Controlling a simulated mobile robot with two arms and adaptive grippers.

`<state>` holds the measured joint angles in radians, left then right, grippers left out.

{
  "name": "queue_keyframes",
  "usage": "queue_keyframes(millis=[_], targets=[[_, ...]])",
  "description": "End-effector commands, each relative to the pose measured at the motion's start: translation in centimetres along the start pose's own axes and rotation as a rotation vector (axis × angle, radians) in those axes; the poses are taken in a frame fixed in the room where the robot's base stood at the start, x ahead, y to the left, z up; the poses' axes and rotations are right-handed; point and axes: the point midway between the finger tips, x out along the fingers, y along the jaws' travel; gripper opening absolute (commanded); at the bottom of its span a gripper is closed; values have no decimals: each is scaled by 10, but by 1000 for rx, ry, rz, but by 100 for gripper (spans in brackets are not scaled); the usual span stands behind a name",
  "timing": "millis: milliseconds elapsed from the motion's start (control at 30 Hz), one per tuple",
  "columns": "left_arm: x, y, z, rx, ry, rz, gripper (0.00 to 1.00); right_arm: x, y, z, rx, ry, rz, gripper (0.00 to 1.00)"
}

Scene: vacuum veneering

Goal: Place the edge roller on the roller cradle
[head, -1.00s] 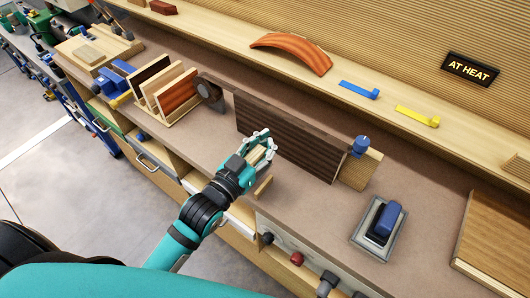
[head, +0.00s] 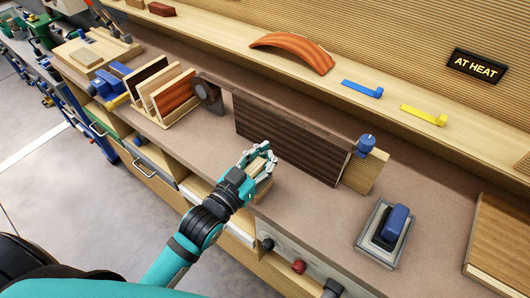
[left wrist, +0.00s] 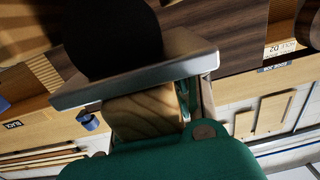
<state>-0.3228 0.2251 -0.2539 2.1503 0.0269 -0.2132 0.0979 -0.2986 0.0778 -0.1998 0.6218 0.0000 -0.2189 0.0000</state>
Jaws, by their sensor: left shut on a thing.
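My left gripper (head: 257,160) is shut on the edge roller and holds it near the front edge of the bench. In the left wrist view the edge roller shows a wooden handle (left wrist: 145,115), a grey metal plate (left wrist: 135,78) and a dark round roller (left wrist: 110,35). A small light-wood piece, probably the roller cradle (head: 264,189), stands at the bench's front edge just below the gripper in the head view. The gripper partly hides it, and I cannot tell whether the roller touches it. My right gripper is out of view.
A dark ribbed panel (head: 290,140) stands upright behind the gripper, with a blue-knobbed clamp (head: 366,145) at its right end. A blue-handled tool (head: 391,225) rests in a grey tray (head: 367,247) to the right. A wooden rack (head: 184,116) holds boards at left.

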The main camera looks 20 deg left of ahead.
Motion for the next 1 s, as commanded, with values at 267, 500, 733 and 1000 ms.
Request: queue_keyframes(millis=[267,500,733,1000], targets=[[0,0,-1,0,1,0,39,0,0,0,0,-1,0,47],[0,0,-1,0,1,0,40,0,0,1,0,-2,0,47],[-6,0,-12,0,-2,0,40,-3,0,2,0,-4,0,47],[-68,0,-8,0,-5,0,40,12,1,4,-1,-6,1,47]])
